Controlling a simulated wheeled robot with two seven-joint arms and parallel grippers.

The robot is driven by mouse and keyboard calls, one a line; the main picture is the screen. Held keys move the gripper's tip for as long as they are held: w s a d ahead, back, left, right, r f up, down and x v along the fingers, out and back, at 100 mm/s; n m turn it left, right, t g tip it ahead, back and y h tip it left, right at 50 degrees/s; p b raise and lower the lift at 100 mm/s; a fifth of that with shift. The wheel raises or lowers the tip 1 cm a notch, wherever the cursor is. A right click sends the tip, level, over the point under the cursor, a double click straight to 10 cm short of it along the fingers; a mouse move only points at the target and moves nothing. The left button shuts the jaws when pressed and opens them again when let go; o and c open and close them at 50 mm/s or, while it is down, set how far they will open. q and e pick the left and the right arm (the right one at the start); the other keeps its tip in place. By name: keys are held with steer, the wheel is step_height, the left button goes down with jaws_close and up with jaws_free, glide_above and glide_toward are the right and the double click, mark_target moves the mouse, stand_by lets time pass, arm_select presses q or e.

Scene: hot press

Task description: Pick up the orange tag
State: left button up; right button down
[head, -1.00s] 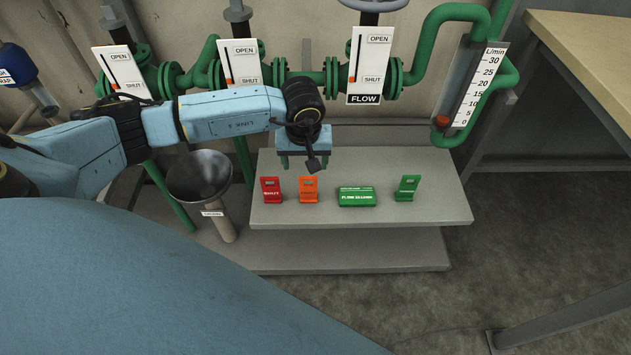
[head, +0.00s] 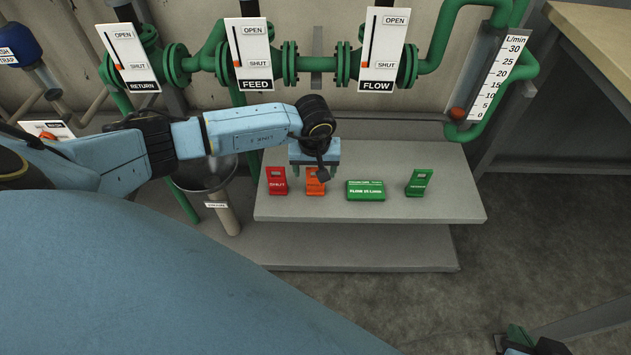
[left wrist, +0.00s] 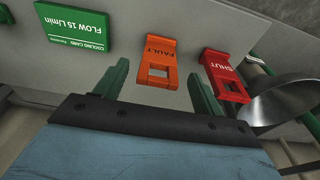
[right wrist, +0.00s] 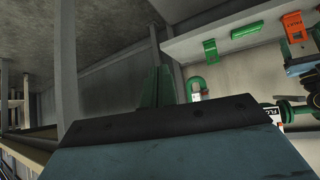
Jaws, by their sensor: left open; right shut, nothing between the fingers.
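The orange tag (head: 315,184) stands on the grey shelf between the red tag and the green card. In the left wrist view the orange tag (left wrist: 157,62) reads FAULT and has a square hole. My left gripper (head: 316,172) is open above and just behind the tag. The orange tag also shows in the right wrist view (right wrist: 294,27). My right gripper (right wrist: 158,86) is shut and empty, away from the shelf; part of it shows at the bottom right of the head view.
A red SHUT tag (head: 277,181) stands left of the orange one. A green flow card (head: 365,190) and a green tag (head: 419,183) are to the right. A funnel (head: 205,173) stands left of the shelf (head: 455,205). Green pipes (head: 300,62) run behind.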

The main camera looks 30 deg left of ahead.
mark_target(315, 180)
arm_select(q)
steer(key=f, duration=0.1)
steer(key=f+b, duration=0.1)
steer(key=f, duration=0.1)
steer(key=shift+w, duration=0.4)
steer(key=shift+a+f, duration=0.1)
steer(key=shift+f, duration=0.05)
steer(key=c, duration=1.1)
steer(key=shift+o, duration=0.2)
arm_select(e)
steer(key=w+a+r+t+y, duration=0.1)
steer(key=w+a+r+t, duration=0.1)
steer(key=w+r+t, duration=0.2)
steer(key=shift+w+a+r+t+y, duration=0.2)
steer(key=shift+a+r+t+y, duration=0.1)
steer(key=shift+r, duration=0.5)
